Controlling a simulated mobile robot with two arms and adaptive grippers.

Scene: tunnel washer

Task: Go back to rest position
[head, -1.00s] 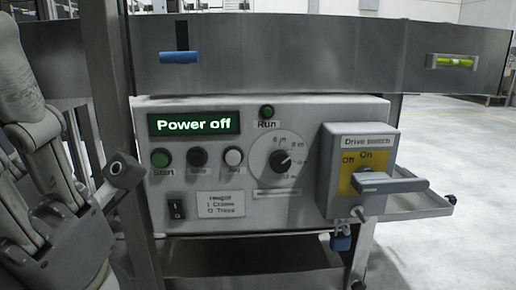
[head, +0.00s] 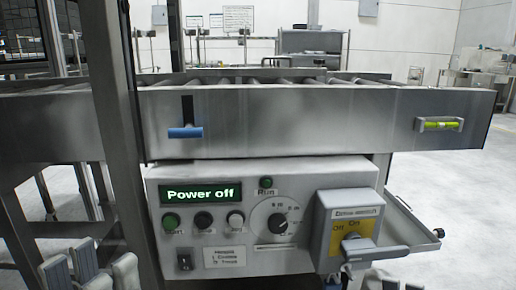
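My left gripper (head: 92,272) shows at the bottom left edge, pointing up. Its pale fingertips stand apart with nothing seen between them, and it is clear of the control box. Pale tips at the bottom right edge (head: 385,282) look like my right gripper; most of it is cut off by the frame, so its opening cannot be told. The grey control box (head: 215,260) reads "Power off" on its green display (head: 201,195). The drive switch (head: 348,228) has a grey handle (head: 375,251) sticking out to the right on its yellow On/Off plate.
A conveyor (head: 300,122) with metal rollers runs across above the box, with a blue handle (head: 185,132) and a green spirit level (head: 439,124) on its side. A metal post (head: 118,130) stands at left. Open floor (head: 440,200) lies at right.

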